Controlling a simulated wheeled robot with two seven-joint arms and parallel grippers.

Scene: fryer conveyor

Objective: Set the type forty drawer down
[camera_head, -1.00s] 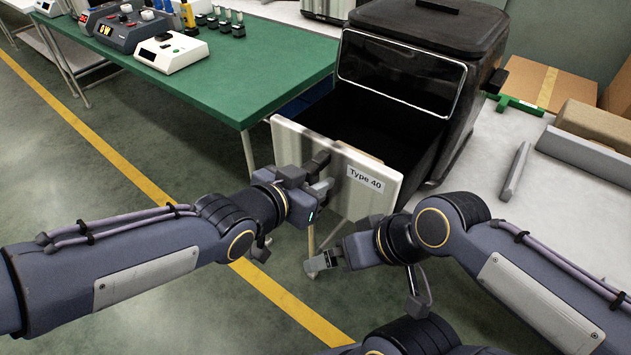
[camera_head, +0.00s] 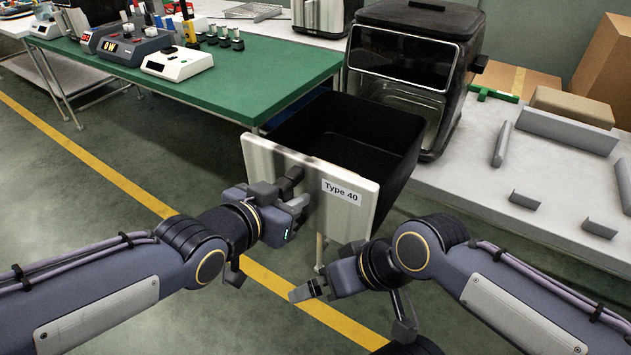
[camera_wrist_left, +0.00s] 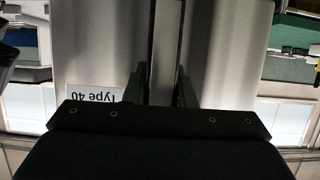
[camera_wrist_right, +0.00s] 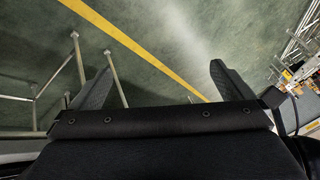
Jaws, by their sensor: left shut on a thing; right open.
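The type forty drawer is a deep black bin with a pale metal front panel (camera_head: 300,217) and a "Type 40" label. It is out in front of the black fryer (camera_head: 415,50), whose lower opening shows behind it. My left gripper (camera_head: 293,200) is shut on the handle of the drawer front. In the left wrist view the handle (camera_wrist_left: 163,50) lies between the fingers, and the label (camera_wrist_left: 95,94) appears upside down. The drawer looks held in the air beside the table edge. My right gripper (camera_head: 307,292) is open and empty, low in front of the drawer; its fingers (camera_wrist_right: 150,88) show only floor between them.
A green-topped table (camera_head: 250,72) with several control boxes stands at the left and back. A light grey table (camera_head: 470,185) at the right has grey bars, small brackets and cardboard boxes (camera_head: 520,80). The floor with a yellow line (camera_head: 110,165) is open at the left.

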